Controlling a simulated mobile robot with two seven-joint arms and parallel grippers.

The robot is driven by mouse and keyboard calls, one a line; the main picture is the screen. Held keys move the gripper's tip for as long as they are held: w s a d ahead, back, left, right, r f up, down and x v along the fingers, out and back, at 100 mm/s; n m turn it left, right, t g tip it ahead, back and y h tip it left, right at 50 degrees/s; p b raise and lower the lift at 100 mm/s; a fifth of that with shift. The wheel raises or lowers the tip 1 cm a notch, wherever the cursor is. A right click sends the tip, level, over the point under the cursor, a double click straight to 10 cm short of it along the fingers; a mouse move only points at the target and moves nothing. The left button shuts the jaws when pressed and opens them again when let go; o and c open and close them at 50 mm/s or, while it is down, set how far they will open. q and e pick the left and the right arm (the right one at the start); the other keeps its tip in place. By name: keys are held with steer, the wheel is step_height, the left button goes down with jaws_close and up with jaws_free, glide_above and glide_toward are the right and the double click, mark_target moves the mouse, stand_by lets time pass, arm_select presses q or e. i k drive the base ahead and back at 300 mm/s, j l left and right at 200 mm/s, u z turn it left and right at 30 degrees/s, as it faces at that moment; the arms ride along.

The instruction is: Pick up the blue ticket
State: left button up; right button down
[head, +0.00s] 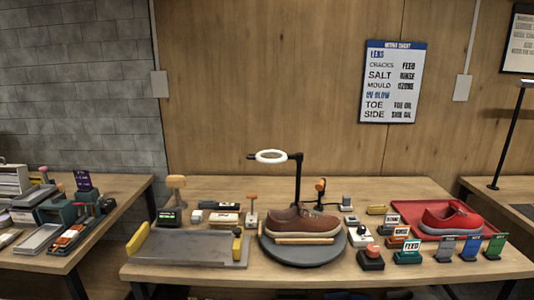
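A blue ticket (471,247) stands upright in a small dark holder near the right front of the middle table. A grey ticket (445,248) stands to its left and a green ticket (495,246) to its right, each in a similar holder. The blue ticket looks uncovered from the front; its print is too small to read. Neither my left gripper nor my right gripper is in view.
A red tray (398,208) with a red sneaker (452,219) lies behind the tickets. Small labelled blocks, one reading FEED (411,247), stand to their left.

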mark_target(473, 243)
steer(key=k+l+z, duration=0.1)
steer(key=l+z, duration=0.25)
steer(key=k+l+z, duration=0.1)
steer(key=l+z, duration=0.5)
steer(key=z, duration=0.15)
